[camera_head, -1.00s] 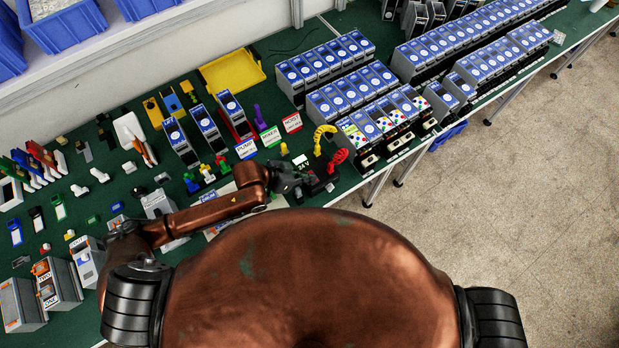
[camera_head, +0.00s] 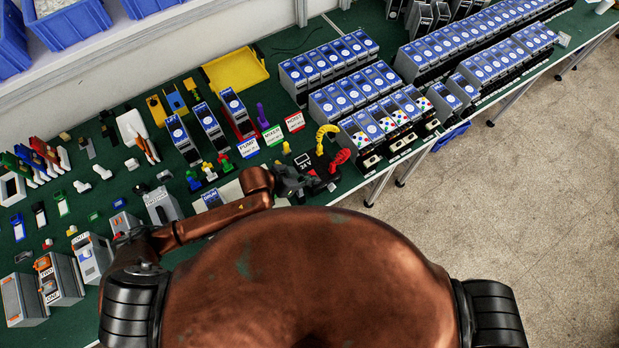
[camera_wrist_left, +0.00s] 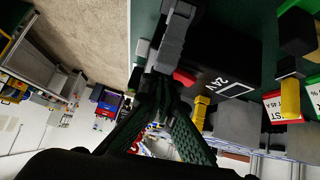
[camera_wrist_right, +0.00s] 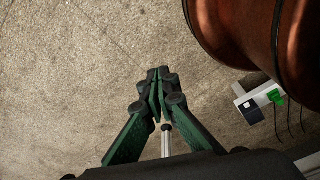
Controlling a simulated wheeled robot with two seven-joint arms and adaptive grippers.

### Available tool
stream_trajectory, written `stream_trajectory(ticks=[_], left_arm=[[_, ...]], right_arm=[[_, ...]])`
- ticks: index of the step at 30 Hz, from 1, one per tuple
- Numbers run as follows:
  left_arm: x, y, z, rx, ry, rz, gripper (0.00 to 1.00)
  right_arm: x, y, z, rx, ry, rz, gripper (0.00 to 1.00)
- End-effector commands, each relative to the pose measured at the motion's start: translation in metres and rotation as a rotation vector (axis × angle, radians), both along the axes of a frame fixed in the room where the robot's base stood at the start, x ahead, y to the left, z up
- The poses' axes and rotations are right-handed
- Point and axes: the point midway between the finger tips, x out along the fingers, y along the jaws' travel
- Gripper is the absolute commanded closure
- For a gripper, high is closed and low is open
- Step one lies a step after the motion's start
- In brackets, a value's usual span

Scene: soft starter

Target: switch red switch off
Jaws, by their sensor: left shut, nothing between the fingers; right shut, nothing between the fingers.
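A black box labelled 24 V (camera_head: 305,160) stands near the table's front edge; it also shows in the left wrist view (camera_wrist_left: 225,82). A small red part (camera_wrist_left: 184,77), apparently the red switch, shows on its side close to my left fingertips. Its on/off position cannot be told. My left gripper (camera_head: 298,184) is shut and empty at the near side of the box; its fingers (camera_wrist_left: 156,88) are beside the red part, and I cannot tell whether they touch. My right gripper (camera_wrist_right: 158,75) is shut and empty above the bare floor, away from the table.
A grey block (camera_wrist_left: 175,40) is close to the left fingers. PUMP, MIXER and HOIST signs (camera_head: 272,135) are behind. Blue-topped units (camera_head: 340,95) fill the table's right side.

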Motion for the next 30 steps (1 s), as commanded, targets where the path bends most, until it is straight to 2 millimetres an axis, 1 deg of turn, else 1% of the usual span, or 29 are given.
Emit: stream_trajectory(ticks=[9,23,26,30], left_arm=[[0.010,0.007,0.007,0.001,-0.001,0.001,1.00],[0.012,0.009,0.008,-0.001,0.000,0.002,1.00],[0.012,0.008,0.014,-0.001,0.000,0.002,1.00],[0.010,0.007,0.028,-0.001,0.000,0.002,1.00]], right_arm=[[-0.013,0.005,0.008,0.006,0.015,-0.006,1.00],[-0.009,0.005,0.010,0.005,0.011,-0.005,1.00],[-0.008,0.005,0.016,0.005,0.010,-0.005,1.00],[-0.007,0.005,0.033,0.004,0.008,-0.004,1.00]])
